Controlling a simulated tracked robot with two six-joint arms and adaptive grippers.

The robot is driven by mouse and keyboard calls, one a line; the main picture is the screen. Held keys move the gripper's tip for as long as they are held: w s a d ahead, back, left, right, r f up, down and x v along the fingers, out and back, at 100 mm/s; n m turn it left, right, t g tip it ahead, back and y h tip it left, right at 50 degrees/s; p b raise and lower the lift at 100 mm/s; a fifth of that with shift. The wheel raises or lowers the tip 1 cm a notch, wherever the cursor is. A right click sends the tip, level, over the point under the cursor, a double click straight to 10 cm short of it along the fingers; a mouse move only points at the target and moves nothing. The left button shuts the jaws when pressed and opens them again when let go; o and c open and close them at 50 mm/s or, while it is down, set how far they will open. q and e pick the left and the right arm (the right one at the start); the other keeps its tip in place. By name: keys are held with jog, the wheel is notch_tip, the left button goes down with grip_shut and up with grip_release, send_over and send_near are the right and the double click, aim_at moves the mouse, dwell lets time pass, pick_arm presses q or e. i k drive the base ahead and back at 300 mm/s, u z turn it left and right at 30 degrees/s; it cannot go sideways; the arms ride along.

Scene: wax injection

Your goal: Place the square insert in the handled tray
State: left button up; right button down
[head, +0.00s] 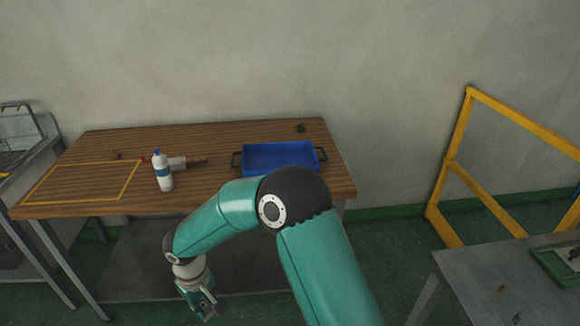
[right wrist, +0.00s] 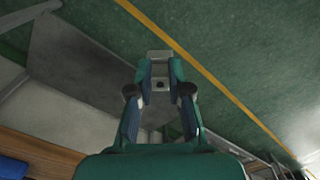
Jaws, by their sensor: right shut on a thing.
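The blue handled tray (head: 281,171) stands on the wooden table at its right part, with a dark handle at each short end. Its inside looks empty. My right gripper (head: 207,306) hangs low in front of the table, below the tabletop, away from the tray. In the right wrist view my right gripper (right wrist: 160,72) is shut on a small grey, squarish piece with a dark hole, which looks like the square insert (right wrist: 160,85). The fingers cover its sides. A blue corner that looks like the tray (right wrist: 12,168) shows at the lower left there. My left gripper is not in view.
On the wooden table (head: 215,140) are a white bottle with a blue cap (head: 163,172), a tool lying behind it (head: 180,162), a small dark item (head: 300,128) and a yellow outlined area. A yellow rail (head: 455,165) and a grey table (head: 500,285) stand right.

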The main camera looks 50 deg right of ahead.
aim_at(279, 164)
jog(key=z, duration=0.8)
jog(key=i, duration=1)
jog(key=z, duration=0.15)
